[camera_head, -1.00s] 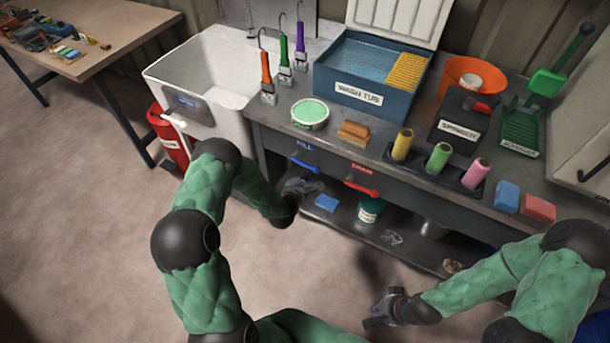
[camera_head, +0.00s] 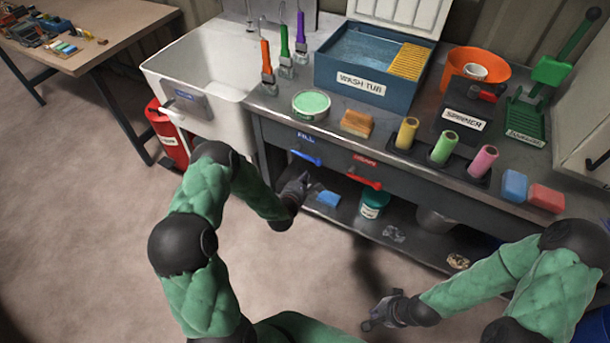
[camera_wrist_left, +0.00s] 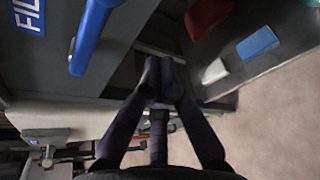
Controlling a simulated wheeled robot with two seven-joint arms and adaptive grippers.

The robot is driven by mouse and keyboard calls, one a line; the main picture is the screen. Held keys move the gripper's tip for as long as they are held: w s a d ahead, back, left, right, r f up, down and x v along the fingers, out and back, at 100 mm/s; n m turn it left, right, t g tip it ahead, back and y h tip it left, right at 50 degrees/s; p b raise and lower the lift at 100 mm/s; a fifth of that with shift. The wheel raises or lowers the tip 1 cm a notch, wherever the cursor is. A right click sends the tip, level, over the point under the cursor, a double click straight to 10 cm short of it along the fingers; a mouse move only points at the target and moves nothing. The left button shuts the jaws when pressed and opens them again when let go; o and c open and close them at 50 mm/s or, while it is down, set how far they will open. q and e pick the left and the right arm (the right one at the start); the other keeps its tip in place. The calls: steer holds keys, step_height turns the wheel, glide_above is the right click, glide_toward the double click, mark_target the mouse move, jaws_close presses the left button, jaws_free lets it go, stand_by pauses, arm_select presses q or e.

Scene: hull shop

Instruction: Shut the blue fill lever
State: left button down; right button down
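The blue fill lever (camera_head: 305,158) is on the front panel of the bench, under the FILL label (camera_head: 306,138). In the left wrist view the lever (camera_wrist_left: 90,36) hangs large at the upper left, beside its label (camera_wrist_left: 28,14). My left gripper (camera_head: 300,184) is below the lever in the head view, apart from it. In the left wrist view its fingertips (camera_wrist_left: 164,72) come together with nothing seen between them, right of and below the lever's end. My right gripper (camera_head: 371,317) is low over the floor, away from the bench; its finger opening is too small to judge.
The red drain lever (camera_head: 363,183) is right of the blue one. A blue block (camera_head: 328,199) and a teal tub (camera_head: 373,205) stand on the lower shelf. The white sink (camera_head: 210,70) and a red canister (camera_head: 166,135) are to the left. Floor in front is clear.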

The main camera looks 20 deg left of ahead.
arm_select(q)
steer(key=p+v, duration=0.2)
steer(key=v, duration=0.6)
steer(key=shift+a+r, duration=0.4)
steer(key=shift+a, duration=0.2)
steer(key=s+d+f+m+g+h, duration=0.3)
steer(key=s+d+f+m+g, duration=0.6)
steer(key=m, duration=0.5)
steer(key=s+d+m+g+h, duration=0.1)
steer(key=s+d+m+g, duration=0.1)
steer(key=s+d+m, duration=0.3)
steer(key=s+d+m+g+h, duration=0.1)
steer(key=s+d+m+g, duration=0.2)
steer(key=s+m, duration=0.6)
steer(key=shift+s+d+m, duration=0.3)
steer(key=shift+s+d, duration=0.35)
steer(key=shift+d, duration=0.35)
